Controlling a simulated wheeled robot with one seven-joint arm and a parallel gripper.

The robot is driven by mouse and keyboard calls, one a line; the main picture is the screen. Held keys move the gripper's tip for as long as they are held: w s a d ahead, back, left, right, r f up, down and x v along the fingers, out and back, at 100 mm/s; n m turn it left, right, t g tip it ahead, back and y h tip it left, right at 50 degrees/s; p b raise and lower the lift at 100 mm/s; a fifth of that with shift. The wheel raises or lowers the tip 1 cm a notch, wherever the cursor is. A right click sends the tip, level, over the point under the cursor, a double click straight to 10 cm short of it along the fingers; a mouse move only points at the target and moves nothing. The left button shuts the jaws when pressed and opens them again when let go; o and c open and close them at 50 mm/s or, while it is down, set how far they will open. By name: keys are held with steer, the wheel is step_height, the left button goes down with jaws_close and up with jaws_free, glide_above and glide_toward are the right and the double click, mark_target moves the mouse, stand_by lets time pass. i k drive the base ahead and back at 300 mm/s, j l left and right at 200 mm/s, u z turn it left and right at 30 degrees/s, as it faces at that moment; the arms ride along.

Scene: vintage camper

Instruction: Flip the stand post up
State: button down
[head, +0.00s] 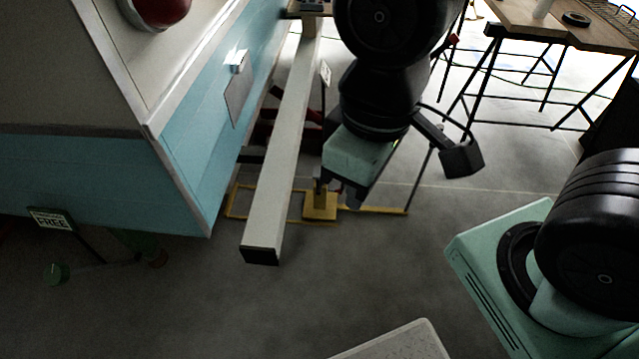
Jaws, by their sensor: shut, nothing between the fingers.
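A low yellow stand (320,209) lies on the grey floor, with a short upright yellow part near its middle and bars reaching left and right. I take this as the stand; which piece is the post is not clear. A thin dark rod (420,180) rises from near its right end, close to my arm. My gripper (341,197) points down just right of the yellow upright part, its fingers shut and empty. The fingertips are dark and partly blend into the stand, so I cannot tell whether they touch it.
A long pale beam (283,150) passes left of my gripper, its dark end towards me. The blue and cream camper (100,180) fills the left. A small sign (52,219) stands by its corner. A wooden table (560,28) is at top right. Front floor is mostly clear.

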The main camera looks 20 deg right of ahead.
mark_target(317, 173)
steer(key=i+l+u, duration=0.15)
steer(key=l+u, duration=0.3)
steer(key=i+l+u, duration=0.15)
steer(key=l+u, duration=0.15)
steer(key=u, duration=0.2)
steer(key=l+u, duration=0.45)
